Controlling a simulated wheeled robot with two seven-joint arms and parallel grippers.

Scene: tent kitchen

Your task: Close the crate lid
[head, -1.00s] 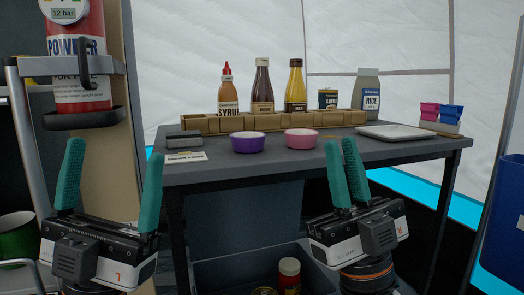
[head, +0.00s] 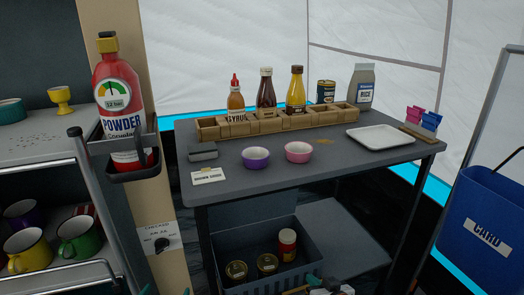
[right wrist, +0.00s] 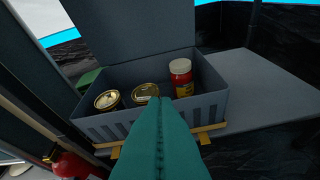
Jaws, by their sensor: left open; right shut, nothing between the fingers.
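The grey crate (head: 268,284) stands on the lower shelf of the table, with its lid (head: 250,228) standing up open at its back. In the right wrist view the crate's slatted front wall (right wrist: 100,128) and the raised lid (right wrist: 130,28) show clearly. My left gripper (head: 148,289) barely shows at the bottom edge, left of the crate, open.
The tabletop (head: 350,165) above carries a wooden rack (head: 280,124) with bottles, two bowls and a white tray (head: 380,137). Shelf space (head: 335,235) right of the crate is clear. An extinguisher (head: 118,95) hangs at left; a blue bin (head: 485,225) stands at right.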

